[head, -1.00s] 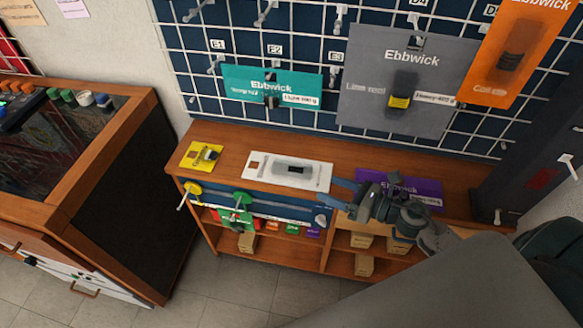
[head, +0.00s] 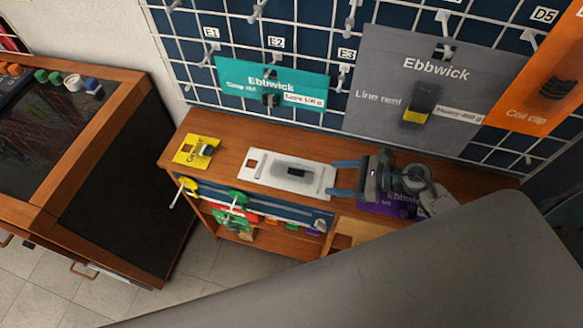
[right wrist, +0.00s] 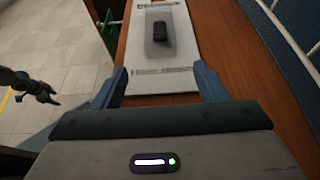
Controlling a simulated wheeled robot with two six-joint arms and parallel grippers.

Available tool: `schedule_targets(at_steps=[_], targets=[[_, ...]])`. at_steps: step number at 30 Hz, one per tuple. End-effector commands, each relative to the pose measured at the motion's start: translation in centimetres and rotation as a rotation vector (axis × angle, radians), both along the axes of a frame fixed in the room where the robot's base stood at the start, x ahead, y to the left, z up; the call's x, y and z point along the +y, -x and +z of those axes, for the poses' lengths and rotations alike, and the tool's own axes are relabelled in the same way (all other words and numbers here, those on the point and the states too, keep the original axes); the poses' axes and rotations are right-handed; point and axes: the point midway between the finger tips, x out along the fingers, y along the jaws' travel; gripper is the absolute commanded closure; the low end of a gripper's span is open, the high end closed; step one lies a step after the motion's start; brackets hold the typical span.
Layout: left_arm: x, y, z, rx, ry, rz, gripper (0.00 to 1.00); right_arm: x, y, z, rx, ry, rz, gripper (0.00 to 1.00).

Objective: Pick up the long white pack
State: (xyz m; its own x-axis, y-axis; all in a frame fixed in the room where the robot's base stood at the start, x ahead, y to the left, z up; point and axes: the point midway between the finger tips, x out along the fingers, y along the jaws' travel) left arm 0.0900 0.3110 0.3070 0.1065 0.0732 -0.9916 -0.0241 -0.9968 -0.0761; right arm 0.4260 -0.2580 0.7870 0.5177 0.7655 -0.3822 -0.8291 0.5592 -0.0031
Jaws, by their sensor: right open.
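The long white pack (head: 262,180) lies flat on the wooden counter, with a dark item under a clear blister at its middle. It also shows in the right wrist view (right wrist: 185,62), running away from the gripper. My right gripper (head: 333,178) is open at the pack's right end, its two fingers pointing left. In the right wrist view the fingers (right wrist: 163,86) stand to either side of the pack's near end. I cannot tell whether they touch it. My left gripper is not in the head view; a dark gripper-like part shows at the left of the right wrist view.
A yellow pack (head: 190,153) lies left of the white one on the counter (head: 225,140). A purple pack (head: 385,208) lies partly under my right gripper. Teal (head: 245,80), grey (head: 375,60) and orange (head: 520,110) packs hang on the wire grid behind. Hooks stick out along the counter's front.

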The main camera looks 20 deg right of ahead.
Motion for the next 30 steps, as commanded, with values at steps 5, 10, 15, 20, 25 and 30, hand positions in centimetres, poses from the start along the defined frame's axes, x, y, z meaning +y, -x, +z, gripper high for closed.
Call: schedule_targets(at_steps=[5, 10, 15, 20, 25, 30], targets=[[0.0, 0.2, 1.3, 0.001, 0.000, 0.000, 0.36, 2.2, -1.5, 0.4, 0.000, -0.006, -0.003, 0.34], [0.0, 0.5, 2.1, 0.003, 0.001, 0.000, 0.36, 4.1, -2.9, 0.4, -0.001, -0.004, -0.003, 0.34], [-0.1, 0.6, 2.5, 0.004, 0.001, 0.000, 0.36, 5.3, -3.6, 0.2, 0.001, -0.002, -0.002, 0.34], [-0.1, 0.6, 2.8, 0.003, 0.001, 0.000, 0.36, 5.9, -4.0, 0.2, 0.001, -0.002, -0.002, 0.34], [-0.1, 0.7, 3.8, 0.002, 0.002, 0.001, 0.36, 7.9, -5.3, 0.3, 0.001, -0.005, -0.002, 0.34], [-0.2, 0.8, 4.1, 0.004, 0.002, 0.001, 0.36, 9.4, -6.4, -0.8, 0.001, -0.003, -0.002, 0.34]])
